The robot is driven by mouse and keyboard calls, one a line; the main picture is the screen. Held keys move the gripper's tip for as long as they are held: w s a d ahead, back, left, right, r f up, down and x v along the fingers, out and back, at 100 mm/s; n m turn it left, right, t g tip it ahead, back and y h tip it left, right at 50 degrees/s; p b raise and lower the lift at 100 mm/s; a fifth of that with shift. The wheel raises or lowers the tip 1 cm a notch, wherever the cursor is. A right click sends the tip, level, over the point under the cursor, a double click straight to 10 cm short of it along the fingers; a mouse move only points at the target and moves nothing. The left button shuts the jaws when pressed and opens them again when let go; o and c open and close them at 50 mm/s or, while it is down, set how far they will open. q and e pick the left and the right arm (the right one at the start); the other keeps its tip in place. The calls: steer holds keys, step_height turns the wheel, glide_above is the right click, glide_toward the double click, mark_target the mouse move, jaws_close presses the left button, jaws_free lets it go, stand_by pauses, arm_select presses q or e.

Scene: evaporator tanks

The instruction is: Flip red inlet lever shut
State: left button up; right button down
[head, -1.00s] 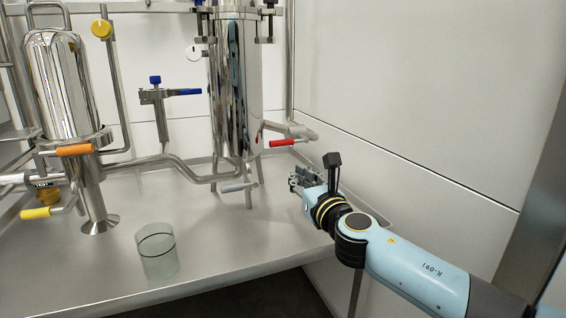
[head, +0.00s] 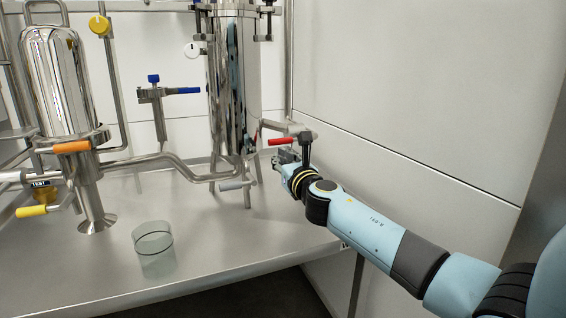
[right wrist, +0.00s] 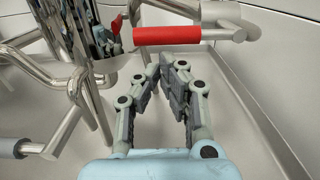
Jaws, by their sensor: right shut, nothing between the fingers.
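The red inlet lever (head: 281,141) sticks out sideways from a pipe fitting at the lower right of the tall steel tank (head: 233,85). In the right wrist view the red lever (right wrist: 180,35) lies across the top, just beyond the fingertips. My right gripper (head: 280,160) is just below the lever in the head view. In the right wrist view the right gripper (right wrist: 165,68) is shut and empty, its fingertips together and apparently apart from the lever. My left gripper is out of view.
A grey-handled valve (head: 237,185) sits under the tank, left of my right gripper. A clear glass beaker (head: 155,252) stands on the steel table (head: 200,268). An orange lever (head: 72,147), yellow lever (head: 31,211) and blue lever (head: 188,90) are farther left. A wall rises at right.

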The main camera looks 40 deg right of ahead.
steer(key=shift+r, duration=0.15)
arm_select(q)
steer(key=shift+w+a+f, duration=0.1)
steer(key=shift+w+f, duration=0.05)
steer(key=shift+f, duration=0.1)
arm_select(e)
steer(key=shift+a+r+m, duration=0.15)
steer(key=shift+r+m, duration=0.05)
steer(key=shift+m, duration=0.4)
arm_select(q)
steer(key=shift+p, duration=0.3)
